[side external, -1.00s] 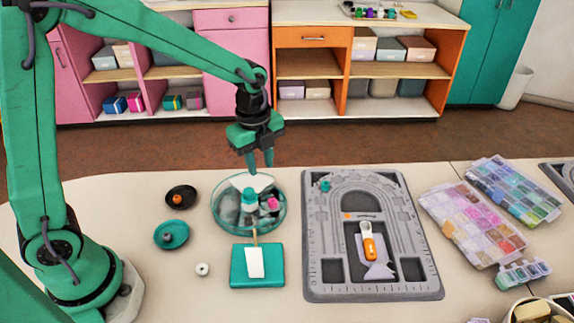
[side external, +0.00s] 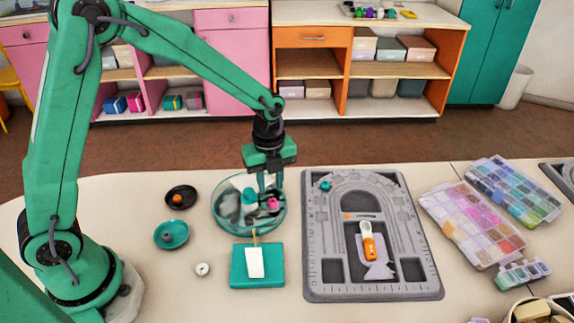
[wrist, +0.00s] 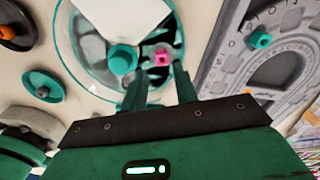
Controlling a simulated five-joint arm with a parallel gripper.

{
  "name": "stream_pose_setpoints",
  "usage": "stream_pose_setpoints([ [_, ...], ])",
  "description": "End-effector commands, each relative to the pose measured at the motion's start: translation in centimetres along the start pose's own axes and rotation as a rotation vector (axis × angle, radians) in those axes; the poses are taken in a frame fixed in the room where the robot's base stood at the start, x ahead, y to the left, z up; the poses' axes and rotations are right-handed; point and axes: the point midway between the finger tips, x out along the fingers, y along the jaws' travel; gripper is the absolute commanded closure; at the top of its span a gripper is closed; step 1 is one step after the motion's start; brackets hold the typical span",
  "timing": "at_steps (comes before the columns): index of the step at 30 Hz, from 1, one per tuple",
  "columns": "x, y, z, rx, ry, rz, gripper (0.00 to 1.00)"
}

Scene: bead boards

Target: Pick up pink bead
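The pink bead (side external: 272,203) lies in the right part of a clear round dish with a teal rim (side external: 218,222). In the wrist view the pink bead (wrist: 161,58) shows its hole and sits just beyond and between my fingertips. My gripper (side external: 271,188) points down over the dish's right side, its fingers apart and empty. In the wrist view my gripper (wrist: 160,70) is also open. A teal bead (side external: 249,196) sits left of the pink one in the dish; it also shows in the wrist view (wrist: 123,59). I cannot tell the exact height of the fingertips above the bead.
A grey bead board (side external: 318,287) lies to the right, holding a teal bead (side external: 325,185) and an orange-and-white tool (side external: 368,242). Small dishes (side external: 171,241) stand left, a teal block (side external: 241,280) in front.

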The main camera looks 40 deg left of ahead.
Motion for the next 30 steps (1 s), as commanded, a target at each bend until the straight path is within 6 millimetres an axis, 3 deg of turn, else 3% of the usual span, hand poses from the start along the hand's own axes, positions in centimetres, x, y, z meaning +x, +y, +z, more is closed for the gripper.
stream_pose_setpoints([
  [8,1.0,-0.1,-0.1,0.000,0.000,0.001,0.71],
  [19,4.8,-0.2,-0.2,0.000,0.000,0.001,0.71],
  [30,5.2,-0.2,-0.2,-0.001,0.000,0.000,0.71],
])
